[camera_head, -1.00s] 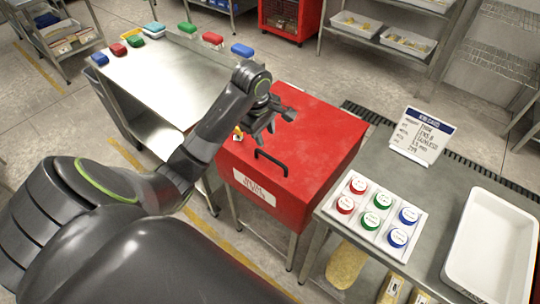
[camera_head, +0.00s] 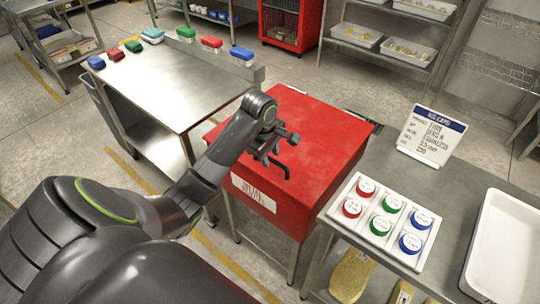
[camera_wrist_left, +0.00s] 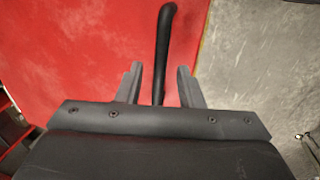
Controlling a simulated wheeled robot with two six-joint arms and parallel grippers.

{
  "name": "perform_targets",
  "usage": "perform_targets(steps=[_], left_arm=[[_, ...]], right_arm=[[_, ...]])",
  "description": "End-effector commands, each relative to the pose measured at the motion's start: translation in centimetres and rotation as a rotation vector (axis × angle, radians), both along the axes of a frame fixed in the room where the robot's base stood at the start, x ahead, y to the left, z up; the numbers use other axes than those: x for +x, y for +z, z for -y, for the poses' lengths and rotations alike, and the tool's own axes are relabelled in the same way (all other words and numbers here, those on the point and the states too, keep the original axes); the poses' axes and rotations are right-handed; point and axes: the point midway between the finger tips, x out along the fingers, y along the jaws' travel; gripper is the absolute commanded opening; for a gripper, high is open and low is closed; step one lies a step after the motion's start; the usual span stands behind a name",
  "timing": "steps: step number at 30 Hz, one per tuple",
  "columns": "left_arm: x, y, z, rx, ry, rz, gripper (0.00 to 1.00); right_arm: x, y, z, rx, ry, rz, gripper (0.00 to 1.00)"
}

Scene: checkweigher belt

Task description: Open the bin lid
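The red bin (camera_head: 325,150) stands between two steel tables, its lid (camera_head: 310,125) lying shut on top. My left gripper (camera_head: 274,165) is low over the front part of the lid. The bar handle is mostly hidden by the gripper in the head view. In the left wrist view the black handle (camera_wrist_left: 166,45) runs between the two spread fingers of the left gripper (camera_wrist_left: 159,80), with a gap on each side. The red lid (camera_wrist_left: 80,60) fills the left and middle of that view. My right gripper is not in view.
A steel table (camera_head: 165,85) with several coloured blocks along its edges is at the left. The right table (camera_head: 455,190) bears a white tray of coloured round pieces (camera_head: 352,230), a sign card (camera_head: 432,135) and a white tub (camera_head: 505,250). A red cage cabinet (camera_head: 292,20) stands behind.

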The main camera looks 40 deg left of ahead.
Motion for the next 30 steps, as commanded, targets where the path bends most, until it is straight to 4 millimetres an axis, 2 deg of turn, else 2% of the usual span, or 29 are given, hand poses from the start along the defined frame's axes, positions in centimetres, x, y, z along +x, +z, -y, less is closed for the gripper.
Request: perform_targets(steps=[7,15,25,30], left_arm=[[0.0,-0.1,0.0,0.0,0.0,0.0,0.34],[0.0,-0.1,0.0,0.001,0.0,0.0,0.0],[0.1,0.0,0.0,0.001,0.0,0.0,0.0],[1.1,1.1,0.0,0.001,-0.001,0.002,0.0]], right_arm=[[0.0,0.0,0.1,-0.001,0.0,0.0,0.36],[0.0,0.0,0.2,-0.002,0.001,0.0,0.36],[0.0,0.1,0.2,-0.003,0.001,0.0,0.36],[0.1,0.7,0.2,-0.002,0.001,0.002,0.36]])
